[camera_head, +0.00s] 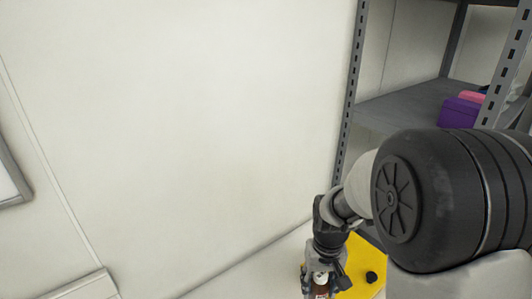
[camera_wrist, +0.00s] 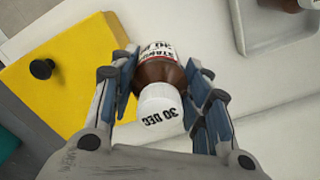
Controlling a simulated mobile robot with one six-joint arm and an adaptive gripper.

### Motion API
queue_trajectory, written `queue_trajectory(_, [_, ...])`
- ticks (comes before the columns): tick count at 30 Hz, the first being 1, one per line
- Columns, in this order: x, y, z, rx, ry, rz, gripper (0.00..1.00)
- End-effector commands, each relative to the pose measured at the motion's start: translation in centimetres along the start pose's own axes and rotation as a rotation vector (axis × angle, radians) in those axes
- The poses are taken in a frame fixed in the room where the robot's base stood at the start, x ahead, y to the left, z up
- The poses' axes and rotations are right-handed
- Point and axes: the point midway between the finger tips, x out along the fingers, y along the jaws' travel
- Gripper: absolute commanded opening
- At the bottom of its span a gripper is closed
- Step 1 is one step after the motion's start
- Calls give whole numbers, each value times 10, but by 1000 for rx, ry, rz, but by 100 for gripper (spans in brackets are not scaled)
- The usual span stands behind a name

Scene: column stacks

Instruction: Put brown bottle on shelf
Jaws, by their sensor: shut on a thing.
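The brown bottle (camera_wrist: 158,72) has a white cap and a white label with dark and red print. My gripper (camera_wrist: 162,85) is shut on it, with a finger on each side, in the wrist view. In the head view the bottle (camera_head: 321,284) shows small at the bottom, under my gripper (camera_head: 322,272). The grey metal shelf (camera_head: 405,105) stands at the upper right in the head view, well above and to the right of my gripper. Its lower parts are hidden behind my arm.
A yellow board (camera_wrist: 60,65) with a black knob (camera_wrist: 42,68) lies beside the bottle on a white surface (camera_wrist: 225,85). A grey tray (camera_wrist: 240,45) holds another brown item (camera_wrist: 291,4), partly cut off. A purple box (camera_head: 458,112) and a pink item (camera_head: 471,97) sit on the shelf's right part; its left part is bare.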

Motion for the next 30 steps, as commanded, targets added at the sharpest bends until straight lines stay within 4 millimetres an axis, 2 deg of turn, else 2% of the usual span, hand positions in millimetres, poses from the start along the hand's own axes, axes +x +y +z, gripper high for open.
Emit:
queue_trajectory(3, [9, 0, -4, 3, 1, 0, 15])
queue_trajectory(8, [8, 0, -4, 3, 3, 0, 15])
queue_trajectory(11, [-10, -8, -3, 5, 6, 0, 15])
queue_trajectory(15, [-54, -25, 2, 21, 8, -1, 15])
queue_trajectory(18, [-78, -36, 7, 33, 7, -1, 15])
queue_trajectory(21, [-89, -42, 12, 42, 3, 0, 15])
queue_trajectory(23, [-84, -44, 13, 46, 0, 0, 15])
queue_trajectory(25, [-70, -44, 14, 48, -3, 1, 15])
queue_trajectory(30, [-22, -44, 14, 48, -5, 1, 15])
